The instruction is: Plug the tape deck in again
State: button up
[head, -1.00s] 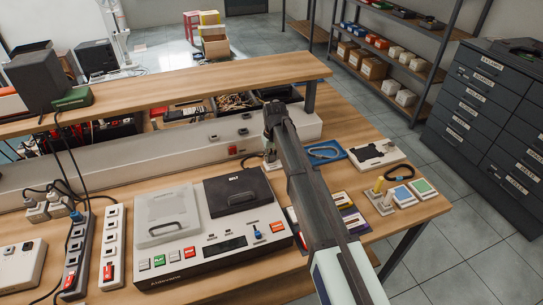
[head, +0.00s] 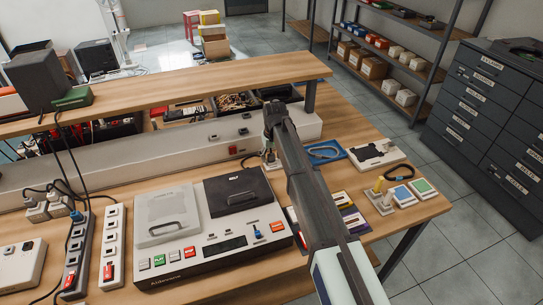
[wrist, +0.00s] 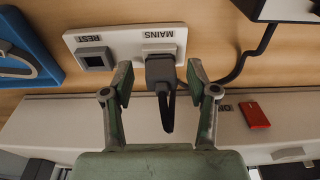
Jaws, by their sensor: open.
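The tape deck (head: 210,228) is a pale and black box at the front of the bench, with a row of coloured keys. Behind it a white plate (wrist: 122,35) carries two sockets, marked REST (wrist: 95,60) and MAINS. REST is empty. A black plug (wrist: 160,72) is at the MAINS socket; I cannot tell how deep it sits. My gripper (wrist: 160,80) is open, one green finger on each side of the plug, with gaps visible. In the head view my arm mostly hides the gripper and plate.
A black cable (wrist: 255,55) curves past the right finger toward the deck. A red switch (wrist: 254,114) sits on the pale trunking beside it. A blue tray (head: 325,152) lies right of my arm. Power strips (head: 112,245) stand left of the deck.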

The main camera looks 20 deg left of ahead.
notch_tip(320, 180, up, 17)
jog(key=s+d+p, duration=0.1)
jog(key=p, duration=0.1)
jog(key=shift+s+p, duration=0.2)
jog(key=shift+p, duration=0.2)
dwell(0.7)
jog(key=shift+d+f, duration=0.1)
jog(key=shift+f, duration=0.05)
